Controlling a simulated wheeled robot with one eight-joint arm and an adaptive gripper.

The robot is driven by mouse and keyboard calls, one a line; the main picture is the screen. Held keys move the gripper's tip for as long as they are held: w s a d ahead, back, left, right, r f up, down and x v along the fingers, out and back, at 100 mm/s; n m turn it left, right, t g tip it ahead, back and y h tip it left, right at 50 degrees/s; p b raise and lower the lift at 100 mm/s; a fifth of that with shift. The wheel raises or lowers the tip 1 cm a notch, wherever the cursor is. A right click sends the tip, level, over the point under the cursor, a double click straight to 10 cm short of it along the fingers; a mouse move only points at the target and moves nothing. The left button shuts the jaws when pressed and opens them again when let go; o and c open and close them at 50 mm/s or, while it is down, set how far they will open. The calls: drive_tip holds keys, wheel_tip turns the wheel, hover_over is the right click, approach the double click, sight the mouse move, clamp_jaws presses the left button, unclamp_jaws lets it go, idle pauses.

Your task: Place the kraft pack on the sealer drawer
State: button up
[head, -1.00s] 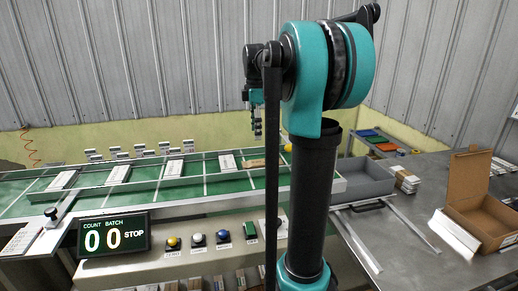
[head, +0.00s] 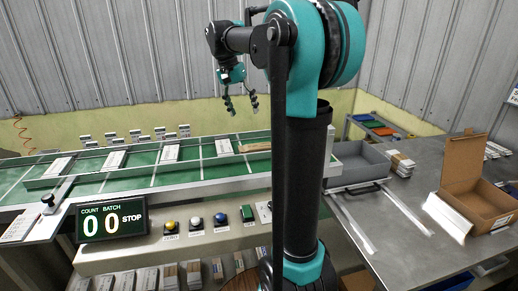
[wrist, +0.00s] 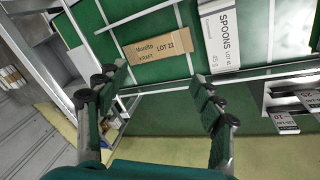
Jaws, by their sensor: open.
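The brown kraft pack (head: 257,147) lies flat in a lane on the green conveyor. In the wrist view the kraft pack (wrist: 157,47) shows its printed label and lies beyond the fingertips. My gripper (head: 241,104) is open and empty, pointing down above the conveyor's far side. Its two fingers frame my gripper's gap (wrist: 155,90) in the wrist view, and nothing is between them. The sealer drawer, seemingly the grey open tray (head: 362,168) with a dark handle, is right of the conveyor, partly hidden by my arm. The tray looks empty.
White packs lie in other lanes, including a spoons pack (wrist: 222,42) beside the kraft pack. A counter display (head: 112,220) and buttons are in front. An open cardboard box (head: 475,200) and a stack of packs (head: 400,164) stand on the metal table at right.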

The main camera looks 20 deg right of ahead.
drive_tip(key=a+m, duration=0.1)
drive_tip(key=m, duration=0.5)
drive_tip(key=m+h, duration=0.2)
drive_tip(key=m, duration=0.4)
approach(258, 146)
drive_tip(key=x, duration=0.8)
drive_tip(key=shift+w+d+f, duration=0.1)
drive_tip(key=shift+d, duration=0.05)
drive_tip(key=c, duration=1)
